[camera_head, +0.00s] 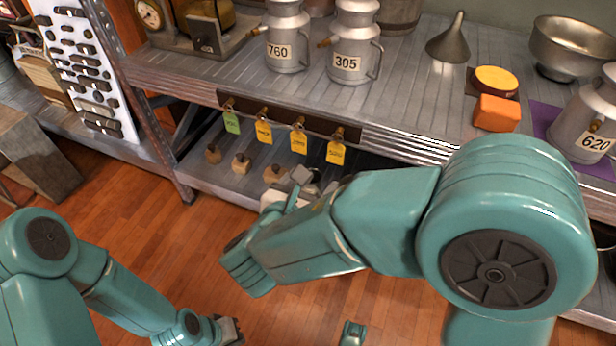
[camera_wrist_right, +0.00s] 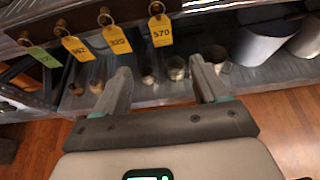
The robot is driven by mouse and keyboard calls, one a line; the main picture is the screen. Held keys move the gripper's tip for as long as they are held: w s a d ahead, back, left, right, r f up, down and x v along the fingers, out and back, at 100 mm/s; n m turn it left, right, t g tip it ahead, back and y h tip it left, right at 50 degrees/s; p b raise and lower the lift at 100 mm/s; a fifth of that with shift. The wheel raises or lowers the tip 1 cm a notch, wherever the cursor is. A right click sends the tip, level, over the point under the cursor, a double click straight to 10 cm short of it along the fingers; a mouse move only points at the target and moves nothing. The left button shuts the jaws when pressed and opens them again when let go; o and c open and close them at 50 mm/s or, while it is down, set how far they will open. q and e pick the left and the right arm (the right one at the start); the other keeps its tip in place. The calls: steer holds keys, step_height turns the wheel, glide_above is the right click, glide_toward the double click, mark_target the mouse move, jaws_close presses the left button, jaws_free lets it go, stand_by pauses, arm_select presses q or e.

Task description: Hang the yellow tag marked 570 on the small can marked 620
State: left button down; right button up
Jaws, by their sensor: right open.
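The yellow tag marked 570 (camera_wrist_right: 161,31) hangs by a ring from the rightmost peg under the shelf edge. In the head view it is the rightmost yellow tag (camera_head: 336,152). The small can marked 620 (camera_head: 573,124) stands upright on the shelf at the right edge of the head view, partly cut off. My right gripper (camera_wrist_right: 160,72) is open and empty, below and in front of the 570 tag, apart from it. In the head view my right forearm partly hides this gripper (camera_head: 305,183). My left gripper (camera_head: 232,331) is low at the bottom, its fingers unclear.
Yellow tags 320 (camera_wrist_right: 117,39) and 962 (camera_wrist_right: 77,48) and a green tag (camera_wrist_right: 43,57) hang alongside. Cans 760 (camera_head: 287,38) and 305 (camera_head: 354,42) stand on the shelf. An orange block (camera_head: 496,113) and funnel (camera_head: 449,42) lie between 305 and 620.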

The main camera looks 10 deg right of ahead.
mark_target(336, 155)
steer(key=b+x, duration=0.1)
steer(key=x, duration=0.3)
steer(key=b+x, duration=0.2)
steer(key=x, duration=0.3)
steer(key=b+x, duration=0.1)
steer(key=x, duration=0.4)
steer(key=shift+d+f, duration=0.15)
steer(key=shift+d, duration=0.25)
steer(key=shift+w+d+f+b, duration=0.2)
steer(key=shift+w+d+b, duration=0.15)
steer(key=shift+w, duration=0.2)
steer(key=c, duration=1)
